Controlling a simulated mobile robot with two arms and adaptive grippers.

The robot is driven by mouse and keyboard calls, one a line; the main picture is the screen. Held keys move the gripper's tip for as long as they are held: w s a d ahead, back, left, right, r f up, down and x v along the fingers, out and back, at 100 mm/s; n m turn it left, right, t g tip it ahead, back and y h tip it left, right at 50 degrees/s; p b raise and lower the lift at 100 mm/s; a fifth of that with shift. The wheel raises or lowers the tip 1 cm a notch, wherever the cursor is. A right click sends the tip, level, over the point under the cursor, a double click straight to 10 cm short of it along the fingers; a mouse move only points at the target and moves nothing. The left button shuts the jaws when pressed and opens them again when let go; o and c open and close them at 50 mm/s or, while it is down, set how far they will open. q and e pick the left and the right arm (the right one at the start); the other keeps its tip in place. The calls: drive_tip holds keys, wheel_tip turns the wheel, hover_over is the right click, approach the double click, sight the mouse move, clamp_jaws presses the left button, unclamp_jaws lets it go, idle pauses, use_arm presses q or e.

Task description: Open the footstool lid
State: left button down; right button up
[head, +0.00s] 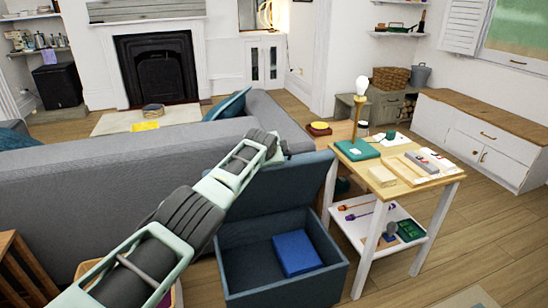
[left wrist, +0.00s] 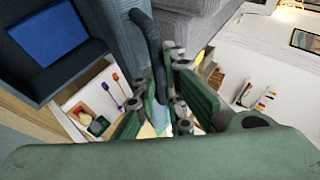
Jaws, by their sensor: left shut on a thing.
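The footstool (head: 335,270) is a dark blue-grey box beside the sofa, with its inside showing. Its lid (head: 290,185) is raised and stands up at the back of the box, tilted. A bright blue flat block (head: 297,253) lies inside; it also shows in the left wrist view (left wrist: 48,38). My left gripper (head: 278,151) is at the lid's upper edge. In the left wrist view my left gripper (left wrist: 168,85) is shut at a dark curved strip on the edge of the lid (left wrist: 118,28); the exact contact is partly hidden. My right gripper is not in view.
A side table (head: 430,183) with a lamp (head: 361,95), books and a lower shelf stands close to the right of the footstool. The grey sofa (head: 100,170) is behind and left. Wood floor (head: 460,250) is open at the right.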

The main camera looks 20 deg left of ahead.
use_arm(q)
drive_tip(key=c, duration=1.8)
unclamp_jaws()
drive_tip(key=shift+c, duration=0.2)
drive_tip(key=v, duration=1.2)
